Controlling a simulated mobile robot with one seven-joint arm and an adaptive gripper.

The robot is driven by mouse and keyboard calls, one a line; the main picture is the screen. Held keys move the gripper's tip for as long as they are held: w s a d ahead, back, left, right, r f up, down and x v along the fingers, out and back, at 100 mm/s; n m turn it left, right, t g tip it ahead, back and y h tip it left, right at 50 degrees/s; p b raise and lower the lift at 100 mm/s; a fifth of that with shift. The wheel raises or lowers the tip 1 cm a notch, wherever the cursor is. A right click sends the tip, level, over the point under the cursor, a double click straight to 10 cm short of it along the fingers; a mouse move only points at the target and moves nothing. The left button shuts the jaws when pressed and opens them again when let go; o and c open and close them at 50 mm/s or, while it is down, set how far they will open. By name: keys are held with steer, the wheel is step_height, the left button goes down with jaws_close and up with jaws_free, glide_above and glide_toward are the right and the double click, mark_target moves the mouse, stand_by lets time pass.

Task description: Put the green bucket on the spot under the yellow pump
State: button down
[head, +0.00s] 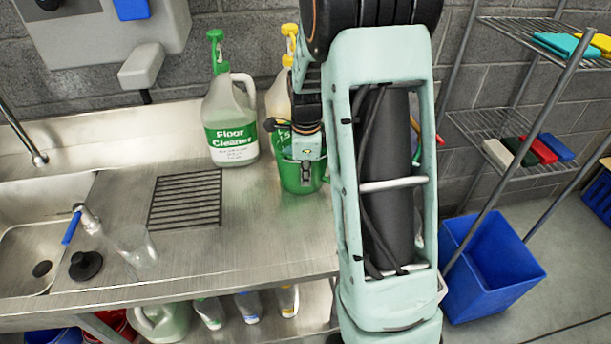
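The green bucket (290,180) stands upright on or just above the steel counter, in front of a jug with a yellow pump (290,38). That jug (278,98) is mostly hidden behind my arm and gripper. My gripper (306,177) points down at the bucket, with its tips overlapping the bucket's near side and rim. I cannot tell whether the fingers are closed on the rim or apart. The spot under the yellow pump is hidden by the bucket and my gripper. A floor cleaner jug (231,125) with a green pump (216,48) stands to the left.
A black grate (186,200) lies in the counter left of the bucket. A sink (35,230), a clear container (135,248) and a black stopper (86,265) are farther left. The counter (250,235) in front of the bucket is clear. A blue bin (490,265) and wire shelves stand right.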

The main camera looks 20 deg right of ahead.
steer(key=c, duration=2.6)
jaws_free()
steer(key=shift+f, duration=0.1)
steer(key=o, duration=0.4)
steer(key=shift+s, duration=0.1)
steer(key=shift+o, duration=0.2)
steer(key=shift+r, duration=0.65)
step_height(320, 180, up, 11)
steer(key=s, duration=0.1)
steer(key=shift+s+a, duration=0.15)
steer(key=shift+a, duration=0.15)
